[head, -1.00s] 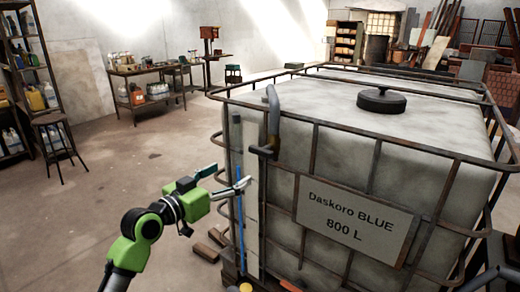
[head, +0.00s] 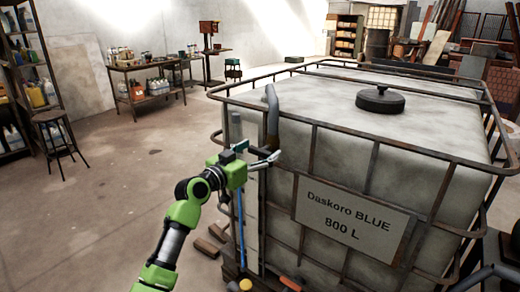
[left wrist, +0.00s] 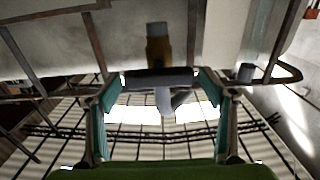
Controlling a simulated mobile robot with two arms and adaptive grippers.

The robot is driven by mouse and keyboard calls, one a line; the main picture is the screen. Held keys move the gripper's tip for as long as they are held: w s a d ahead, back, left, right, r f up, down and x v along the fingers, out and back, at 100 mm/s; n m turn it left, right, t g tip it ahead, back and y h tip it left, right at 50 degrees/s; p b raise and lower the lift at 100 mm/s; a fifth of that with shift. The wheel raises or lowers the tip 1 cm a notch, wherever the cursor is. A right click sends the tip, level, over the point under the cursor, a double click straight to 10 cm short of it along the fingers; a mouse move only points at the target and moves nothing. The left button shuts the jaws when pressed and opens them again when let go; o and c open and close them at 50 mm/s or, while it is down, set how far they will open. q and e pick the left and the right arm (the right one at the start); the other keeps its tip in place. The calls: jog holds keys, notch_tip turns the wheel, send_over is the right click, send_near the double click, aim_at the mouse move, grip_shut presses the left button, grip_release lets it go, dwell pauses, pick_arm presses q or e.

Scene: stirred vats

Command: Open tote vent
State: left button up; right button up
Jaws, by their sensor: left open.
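The tote (head: 300,165) is a large whitish tank in a rusty tube cage, with a plate (head: 352,218) reading "Daskoro BLUE 800 L". A grey bent pipe (head: 272,103) runs down its near left corner. In the left wrist view, a dark crossbar handle (left wrist: 158,78) sits below a brownish fitting (left wrist: 158,47), with a grey pipe end (left wrist: 172,101) under it. My left gripper (head: 268,157) is open at the pipe's lower end, its fingers on either side of the handle. I cannot tell whether they touch it.
Cage bars (head: 310,160) run close beside the gripper. A round black lid (head: 380,100) sits on the tote's top. A blue vertical tube (head: 240,225) runs below my gripper. A stool (head: 55,135) and a workbench (head: 145,85) stand at left; the floor between is clear.

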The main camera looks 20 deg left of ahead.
pick_arm(q)
jog(key=shift+w+d, duration=0.1)
jog(key=shift+w, duration=0.15)
pick_arm(e)
jog(key=shift+d, duration=0.35)
pick_arm(q)
jog(key=c, duration=1.1)
pick_arm(e)
jog(key=shift+d, duration=0.15)
